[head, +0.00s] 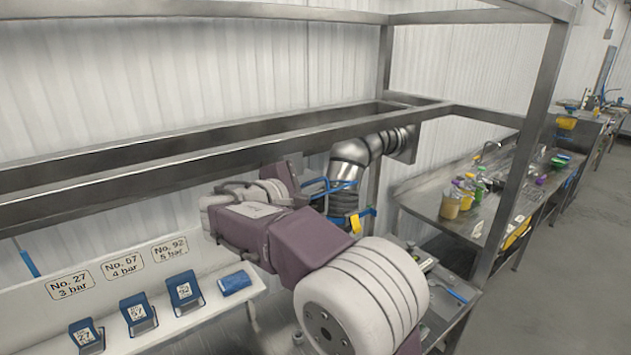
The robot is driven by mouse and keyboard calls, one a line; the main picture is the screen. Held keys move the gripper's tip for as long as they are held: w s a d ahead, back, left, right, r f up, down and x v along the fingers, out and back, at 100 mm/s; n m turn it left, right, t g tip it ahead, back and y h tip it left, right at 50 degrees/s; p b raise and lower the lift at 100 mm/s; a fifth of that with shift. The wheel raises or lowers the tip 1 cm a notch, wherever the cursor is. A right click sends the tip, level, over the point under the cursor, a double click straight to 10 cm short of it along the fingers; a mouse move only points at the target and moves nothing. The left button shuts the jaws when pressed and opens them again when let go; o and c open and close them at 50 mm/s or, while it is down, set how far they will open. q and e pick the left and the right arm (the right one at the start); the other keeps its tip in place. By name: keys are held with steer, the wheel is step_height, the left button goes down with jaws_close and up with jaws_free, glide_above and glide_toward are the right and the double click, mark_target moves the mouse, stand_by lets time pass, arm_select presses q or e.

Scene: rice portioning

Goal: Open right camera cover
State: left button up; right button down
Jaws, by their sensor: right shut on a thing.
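My right arm comes in from the bottom right, and its purple and white links bend back toward the steel duct (350,158). My right gripper (330,187) has thin blue fingers beside the duct's elbow. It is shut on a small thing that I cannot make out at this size. Just below, a blue band (338,217) with a yellow tag (355,222) shows at the duct's lower part. I cannot pick out a camera cover for certain; my arm hides part of this area. My left gripper is not in view.
Steel frame beams (190,160) cross above my arm, and a post (520,160) stands to the right. Several blue holders stand on a white shelf (190,322) at the left, with a blue block (234,283). A steel counter (425,203) with bottles is behind right.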

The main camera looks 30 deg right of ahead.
steer(key=shift+w+r, duration=0.1)
steer(key=shift+w, duration=0.05)
stand_by(0.4)
steer(key=c, duration=1.8)
jaws_free()
steer(key=shift+a, duration=0.1)
steer(key=v, duration=0.1)
steer(key=b+v, duration=0.2)
steer(key=v, duration=0.1)
steer(key=shift+a+f, duration=0.15)
steer(key=shift+f, duration=0.15)
steer(key=v, duration=0.1)
steer(key=b+v, duration=0.1)
steer(key=v, duration=0.3)
steer(key=shift+r, duration=0.35)
steer(key=shift+d, duration=0.3)
steer(key=shift+a, duration=0.1)
